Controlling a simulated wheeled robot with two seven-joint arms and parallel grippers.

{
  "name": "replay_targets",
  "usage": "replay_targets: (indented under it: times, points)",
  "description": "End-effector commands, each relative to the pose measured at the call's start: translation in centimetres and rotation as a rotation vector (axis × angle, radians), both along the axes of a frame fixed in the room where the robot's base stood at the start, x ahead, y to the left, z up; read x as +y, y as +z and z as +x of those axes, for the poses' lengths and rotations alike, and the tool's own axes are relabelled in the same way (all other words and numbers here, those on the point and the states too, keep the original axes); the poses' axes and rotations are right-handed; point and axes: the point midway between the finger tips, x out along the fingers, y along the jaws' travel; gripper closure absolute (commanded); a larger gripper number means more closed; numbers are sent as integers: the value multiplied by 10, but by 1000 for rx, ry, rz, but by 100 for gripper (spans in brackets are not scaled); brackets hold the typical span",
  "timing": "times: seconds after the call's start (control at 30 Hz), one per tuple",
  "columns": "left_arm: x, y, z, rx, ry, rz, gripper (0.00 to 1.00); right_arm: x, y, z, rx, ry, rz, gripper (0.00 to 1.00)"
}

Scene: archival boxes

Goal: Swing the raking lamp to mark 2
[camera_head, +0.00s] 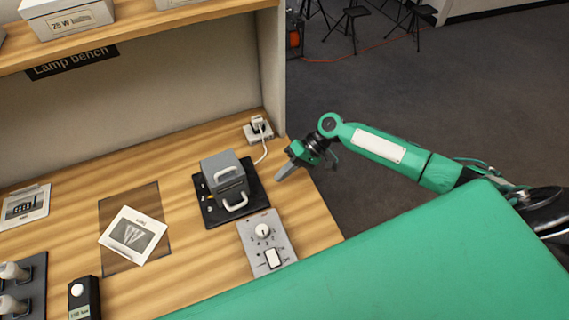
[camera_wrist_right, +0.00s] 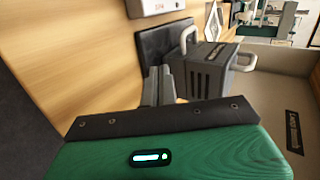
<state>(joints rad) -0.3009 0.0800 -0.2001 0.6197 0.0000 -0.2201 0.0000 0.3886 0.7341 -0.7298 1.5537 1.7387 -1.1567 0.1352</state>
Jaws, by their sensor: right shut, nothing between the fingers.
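The raking lamp (camera_head: 225,172) is a grey box-shaped housing with a white handle low on its front. It stands on a dark square base (camera_head: 211,211) with small marks along its left edge; I cannot read their numbers. My right gripper (camera_head: 280,175) is just right of the base, apart from the lamp, its fingers shut and empty. In the right wrist view the shut fingers (camera_wrist_right: 159,86) point toward the dark base, and the lamp (camera_wrist_right: 208,67) shows with dark vent slots and two pale handles. My left gripper is not in view.
A grey control box (camera_head: 256,256) with a dial and a switch sits in front of the lamp. A white cable runs to a socket (camera_head: 257,130) behind. A photo print (camera_head: 120,246) lies to the left. A shelf (camera_head: 140,32) overhangs the back.

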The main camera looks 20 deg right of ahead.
Motion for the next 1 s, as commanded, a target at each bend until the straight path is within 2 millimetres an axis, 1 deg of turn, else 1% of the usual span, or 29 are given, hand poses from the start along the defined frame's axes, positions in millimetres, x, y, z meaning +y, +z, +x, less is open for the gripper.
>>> replay_targets:
  times: [0.03,0.2,0.27,0.3,0.4,0.5,0.7,1.0]
  points:
    - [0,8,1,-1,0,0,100,10,-2,-1,1,0,1,100]
    - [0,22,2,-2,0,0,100,40,-25,-3,2,-1,1,100]
    - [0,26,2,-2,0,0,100,50,-31,-5,1,1,0,100]
    - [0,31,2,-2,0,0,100,55,-26,-5,-2,1,0,100]
    - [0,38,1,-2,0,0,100,68,-24,-6,-1,1,1,100]
    - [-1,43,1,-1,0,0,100,76,-24,-7,-1,0,0,100]
    - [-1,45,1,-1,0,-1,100,83,-25,-8,-1,0,-1,100]
    - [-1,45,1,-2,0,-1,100,84,-26,-8,-1,-1,-1,100]
